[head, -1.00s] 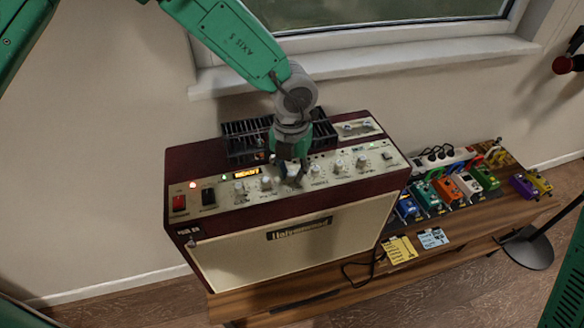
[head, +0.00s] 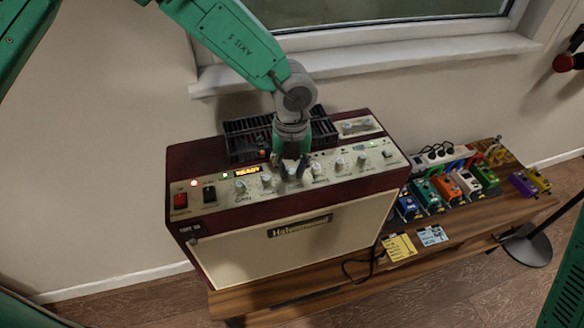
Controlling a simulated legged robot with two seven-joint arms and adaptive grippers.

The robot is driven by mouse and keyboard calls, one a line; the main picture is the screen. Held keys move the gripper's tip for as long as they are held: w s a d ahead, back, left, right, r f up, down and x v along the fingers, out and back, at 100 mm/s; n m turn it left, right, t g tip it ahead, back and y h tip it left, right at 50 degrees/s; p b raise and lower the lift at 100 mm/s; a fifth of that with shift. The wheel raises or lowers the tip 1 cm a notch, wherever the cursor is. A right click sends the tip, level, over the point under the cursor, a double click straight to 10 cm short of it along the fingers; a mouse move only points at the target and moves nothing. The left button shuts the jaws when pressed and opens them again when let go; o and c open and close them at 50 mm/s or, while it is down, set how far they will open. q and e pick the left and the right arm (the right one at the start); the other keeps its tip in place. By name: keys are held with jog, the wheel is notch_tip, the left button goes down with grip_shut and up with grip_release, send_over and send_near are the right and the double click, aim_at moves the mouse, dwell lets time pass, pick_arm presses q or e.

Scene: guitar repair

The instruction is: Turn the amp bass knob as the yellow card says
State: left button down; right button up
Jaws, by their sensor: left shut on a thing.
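The amp (head: 290,245) is a dark red and cream box with a sloping cream control panel along its top. A row of pale knobs runs across the panel. My left gripper (head: 291,174) comes down from above and is shut on a knob near the middle of the row, third from the left. The fingers cover most of this knob and its label, so I cannot read its name or pointer. My right gripper is not in view.
Neighbouring knobs (head: 266,180) (head: 316,168) stand close on both sides of my fingers. A black slotted rack (head: 248,138) sits behind the panel. Several coloured pedals (head: 448,188) stand on the wooden bench (head: 480,220) to the right.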

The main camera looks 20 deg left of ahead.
aim_at(292, 171)
pick_arm(q)
jog(key=c, duration=1.4)
grip_release()
jog(key=shift+c, duration=0.2)
jog(key=shift+r, duration=0.2)
notch_tip(292, 171, up, 11)
jog(key=shift+w+r, duration=0.15)
jog(key=shift+r, duration=0.05)
